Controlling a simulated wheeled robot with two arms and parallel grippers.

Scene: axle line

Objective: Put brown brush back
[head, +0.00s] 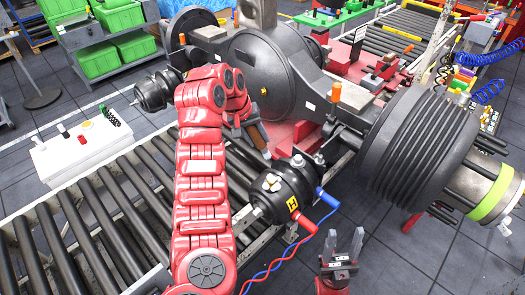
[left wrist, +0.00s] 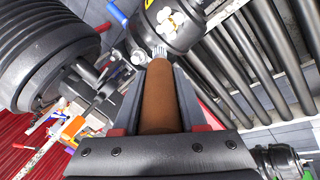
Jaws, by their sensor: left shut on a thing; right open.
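The brown brush (left wrist: 160,105) is held in my left gripper, its thick brown handle between the fingers in the left wrist view. Its pale bristles (left wrist: 160,51) point away from the wrist, in front of a black canister. In the head view the brush (head: 258,136) shows partly as a brown piece beside the red arm. My left gripper (head: 246,128) is over the axle and partly hidden by its own arm. My right gripper (head: 343,244) is open and empty at the lower middle right, its fingers pointing up.
A large black axle housing (head: 270,75) and a ribbed drum (head: 425,150) fill the middle and right. A black canister (head: 285,190) has blue and red hoses. Rollers (head: 95,225) run at left, beside a white box top (head: 75,155) with small items. Green bins (head: 100,57) stand behind.

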